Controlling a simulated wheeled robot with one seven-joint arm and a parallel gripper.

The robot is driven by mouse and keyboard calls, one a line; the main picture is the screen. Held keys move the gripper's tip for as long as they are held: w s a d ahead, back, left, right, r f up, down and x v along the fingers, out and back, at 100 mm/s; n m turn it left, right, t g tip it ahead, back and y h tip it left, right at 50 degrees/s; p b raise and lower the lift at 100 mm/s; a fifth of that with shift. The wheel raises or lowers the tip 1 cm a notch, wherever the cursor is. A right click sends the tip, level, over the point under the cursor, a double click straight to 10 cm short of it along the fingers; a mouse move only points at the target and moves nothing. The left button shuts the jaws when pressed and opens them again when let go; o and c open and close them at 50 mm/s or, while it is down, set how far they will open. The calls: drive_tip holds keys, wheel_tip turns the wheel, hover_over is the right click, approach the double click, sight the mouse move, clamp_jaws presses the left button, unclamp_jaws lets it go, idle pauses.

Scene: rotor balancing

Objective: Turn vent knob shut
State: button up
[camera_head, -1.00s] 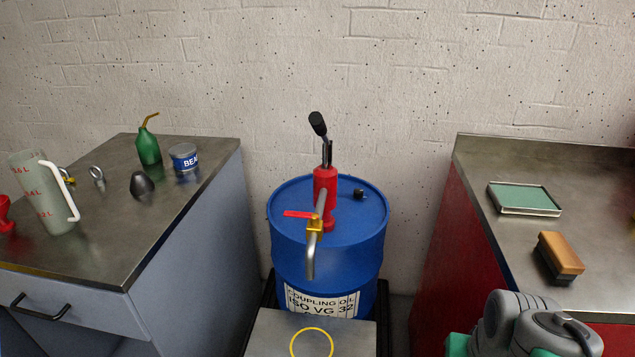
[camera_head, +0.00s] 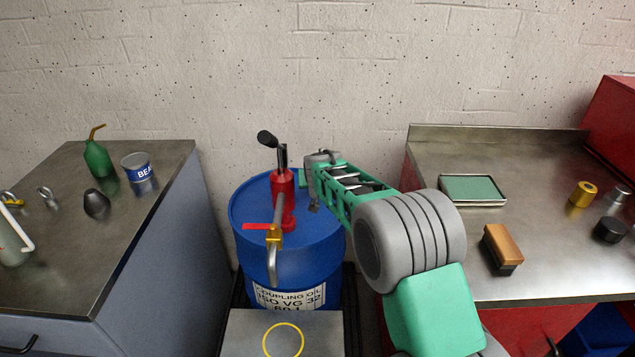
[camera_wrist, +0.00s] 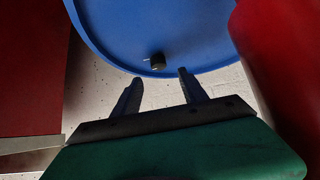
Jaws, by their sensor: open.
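The vent knob (camera_wrist: 157,61) is a small dark knob on the blue drum's top, near the rim, with a thin pale mark beside it. In the head view my arm hides it. My gripper (camera_wrist: 160,77) is open and empty; in the wrist view its two fingers point toward the knob, which appears just beyond and between the tips. The knob looks apart from both fingers. In the head view my gripper (camera_head: 314,200) hangs over the right part of the drum top (camera_head: 250,200).
The red pump (camera_head: 282,190) with its black-tipped handle and metal spout stands close left of my gripper. A tray (camera_head: 282,335) with a yellow ring is in front of the drum. Benches flank it; the right one holds a brush (camera_head: 502,245) and a green-topped tin (camera_head: 472,190).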

drive_tip(key=x, duration=0.7)
drive_tip(key=shift+d+f, duration=0.1)
drive_tip(key=shift+c, duration=0.4)
clamp_jaws()
